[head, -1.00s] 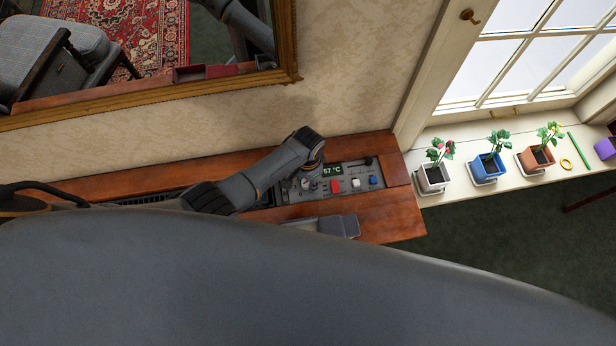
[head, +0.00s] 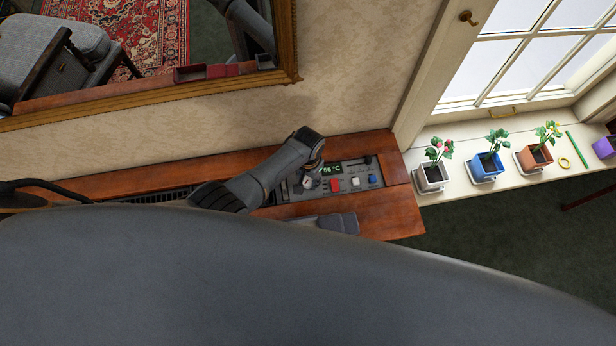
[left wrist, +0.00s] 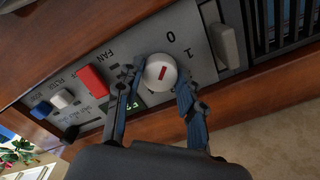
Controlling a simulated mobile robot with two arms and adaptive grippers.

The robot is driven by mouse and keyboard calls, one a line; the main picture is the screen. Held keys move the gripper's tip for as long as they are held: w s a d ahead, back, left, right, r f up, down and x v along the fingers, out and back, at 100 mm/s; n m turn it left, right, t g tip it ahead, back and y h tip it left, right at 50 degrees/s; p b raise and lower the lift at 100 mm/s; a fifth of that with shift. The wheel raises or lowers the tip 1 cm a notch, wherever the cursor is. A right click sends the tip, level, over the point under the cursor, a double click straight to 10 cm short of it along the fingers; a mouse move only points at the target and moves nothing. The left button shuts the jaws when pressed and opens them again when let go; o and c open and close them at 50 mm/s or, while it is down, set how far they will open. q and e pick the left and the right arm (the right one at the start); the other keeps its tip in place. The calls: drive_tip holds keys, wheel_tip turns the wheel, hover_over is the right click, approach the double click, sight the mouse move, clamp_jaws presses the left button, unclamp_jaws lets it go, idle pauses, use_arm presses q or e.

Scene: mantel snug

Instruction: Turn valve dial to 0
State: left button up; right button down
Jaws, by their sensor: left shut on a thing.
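A white round dial (left wrist: 160,73) with a red mark shows on the grey control panel (left wrist: 205,75) in the left wrist view. In the head view my left gripper (head: 311,179) is over the left part of the panel (head: 352,168) and largely hides the dial. My right gripper is not in view.
A red button (head: 335,185), a white button (head: 356,181) and a blue button (head: 372,179) sit right of my gripper. A green display (head: 332,169) reads 56 °C. A wooden ledge (head: 385,210) surrounds the panel. Potted plants stand on the windowsill (head: 455,183) to the right.

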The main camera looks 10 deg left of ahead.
sight(308, 181)
use_arm(q)
drive_tip(key=o, duration=1.2)
wheel_tip(308, 181, up, 12)
drive_tip(key=shift+s+f, duration=0.1)
idle(0.5)
